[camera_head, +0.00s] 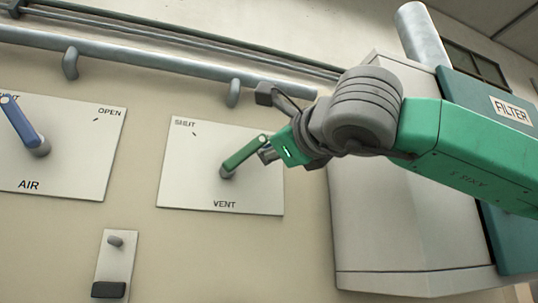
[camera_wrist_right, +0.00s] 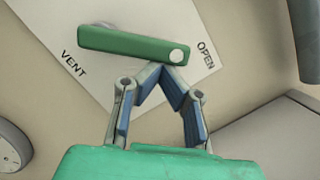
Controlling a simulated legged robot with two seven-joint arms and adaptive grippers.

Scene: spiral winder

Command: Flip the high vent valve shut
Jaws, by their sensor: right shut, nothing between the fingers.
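The vent valve has a green lever (camera_head: 243,155) on a white plate (camera_head: 183,190) marked SHUT at top left and VENT at the bottom. The lever tilts up to the right from its pivot, toward the plate's OPEN side. The OPEN mark shows in the wrist view but is hidden in the head view. My right gripper (camera_head: 267,153) is at the lever's free end, on its right. In the wrist view the right gripper's fingertips (camera_wrist_right: 160,68) meet, empty, just beside the green lever (camera_wrist_right: 130,44); I cannot tell whether they touch it. My left gripper is out of view.
An AIR valve plate (camera_head: 70,165) with a blue lever (camera_head: 20,122) is at the left. A small switch plate (camera_head: 116,262) sits below. Pipes (camera_head: 150,60) run along the wall above. A grey cabinet (camera_head: 385,250) and a FILTER box (camera_head: 512,110) stand at the right.

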